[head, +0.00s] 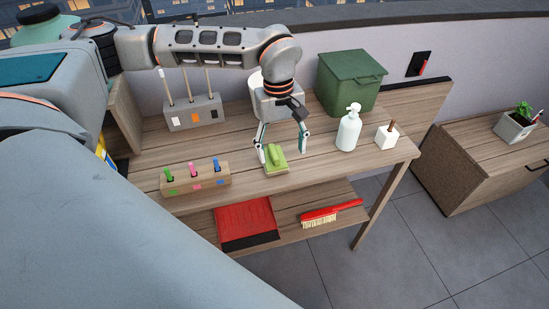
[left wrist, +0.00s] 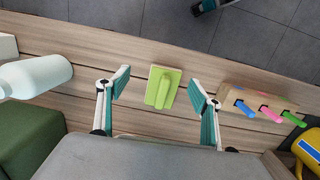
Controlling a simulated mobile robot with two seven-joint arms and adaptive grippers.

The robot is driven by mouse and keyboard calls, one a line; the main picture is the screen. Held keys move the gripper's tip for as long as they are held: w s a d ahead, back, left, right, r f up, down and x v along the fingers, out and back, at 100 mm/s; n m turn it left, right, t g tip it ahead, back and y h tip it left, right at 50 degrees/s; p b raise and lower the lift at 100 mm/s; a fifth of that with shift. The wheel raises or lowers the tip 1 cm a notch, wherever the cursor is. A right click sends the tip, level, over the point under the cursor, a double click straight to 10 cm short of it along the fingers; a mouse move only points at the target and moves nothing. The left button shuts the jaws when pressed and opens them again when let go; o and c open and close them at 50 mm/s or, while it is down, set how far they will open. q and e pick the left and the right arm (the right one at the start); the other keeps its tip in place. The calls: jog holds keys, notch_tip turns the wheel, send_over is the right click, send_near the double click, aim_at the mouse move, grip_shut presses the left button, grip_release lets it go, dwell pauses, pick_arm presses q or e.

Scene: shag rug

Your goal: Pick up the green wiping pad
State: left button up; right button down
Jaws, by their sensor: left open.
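The green wiping pad (head: 275,159) lies on the wooden tabletop near its front edge, a light green block with a raised grip along its top. In the left wrist view the pad (left wrist: 163,87) sits between the two fingers and a little beyond them. My left gripper (head: 281,143) is open and empty, pointing down with its fingers on either side of the pad and apart from it. In the left wrist view the open fingers of the left gripper (left wrist: 160,92) show clear space on both sides of the pad.
A wooden holder (head: 195,180) with coloured pegs stands left of the pad. A white pump bottle (head: 349,131), a small white pot (head: 387,137) and a green bin (head: 347,84) stand to the right. A red dustpan (head: 244,222) and red brush (head: 331,213) lie on the lower shelf.

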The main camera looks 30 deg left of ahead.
aim_at(274, 151)
pick_arm(q)
jog(key=shift+y, duration=0.6)
jog(key=a, duration=0.1)
jog(key=a+r, duration=0.1)
jog(key=w+a, duration=0.1)
jog(key=shift+a+r, duration=0.2)
jog(key=shift+a, duration=0.1)
jog(key=shift+w+a+f, duration=0.1)
jog(key=shift+a+f, duration=0.05)
jog(key=shift+f, duration=0.15)
jog(key=shift+w+f, duration=0.15)
jog(key=shift+f, duration=3.35)
jog(key=c, duration=1.3)
jog(key=shift+r, duration=0.1)
notch_tip(274, 151, up, 20)
jog(key=p, duration=0.1)
